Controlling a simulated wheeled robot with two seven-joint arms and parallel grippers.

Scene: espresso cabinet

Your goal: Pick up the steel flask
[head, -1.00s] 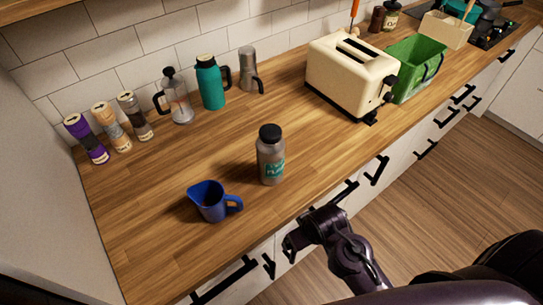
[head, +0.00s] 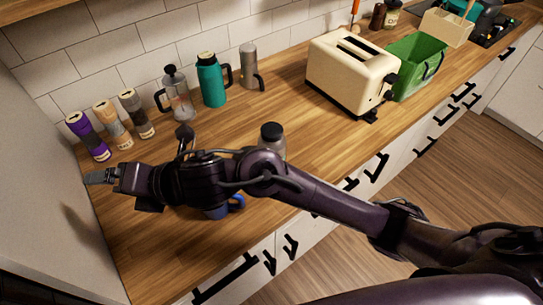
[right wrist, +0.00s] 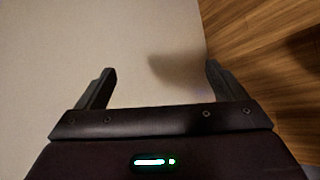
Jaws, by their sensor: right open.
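The steel flask (head: 272,138) is a grey bottle with a black lid, upright on the wooden counter. In the head view my right forearm passes in front of it and hides its lower part and label. My right gripper (head: 100,177) is far to the left of the flask, over the counter's left end and pointing at the pale side panel. In the right wrist view the gripper (right wrist: 158,75) is open, with nothing between its fingers. The flask is not in that view. My left gripper is not in view.
A blue jug (head: 222,210) is mostly hidden under my right arm. A French press (head: 178,95), teal bottle (head: 211,82), grey metal pot (head: 249,68) and several shakers (head: 112,124) stand along the wall. A cream toaster (head: 345,72) and green bin (head: 416,65) are right.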

